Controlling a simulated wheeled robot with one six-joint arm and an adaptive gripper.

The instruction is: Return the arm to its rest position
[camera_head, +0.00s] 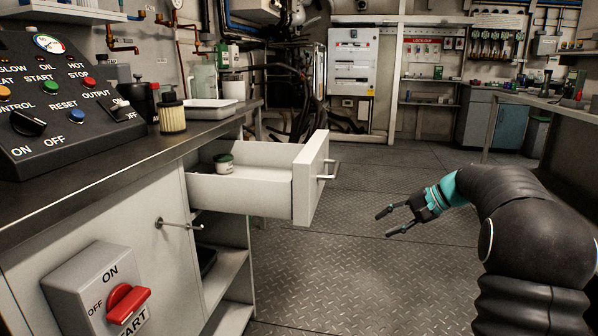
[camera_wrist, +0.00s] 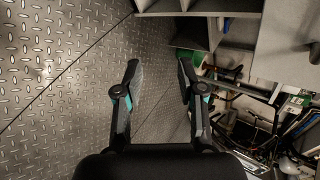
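My gripper (camera_head: 386,222) is at the right of the head view, at the end of my black arm with a teal wrist. It hangs over the open floor, to the right of the open drawer, and touches nothing. In the wrist view my gripper (camera_wrist: 158,70) shows two dark fingers spread apart with nothing between them. The arm is bent, and its fingers point left in the head view.
A control panel (camera_head: 62,95) and a filter (camera_head: 172,115) stand on the counter. Diamond-plate floor (camera_head: 345,270) around my gripper is clear.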

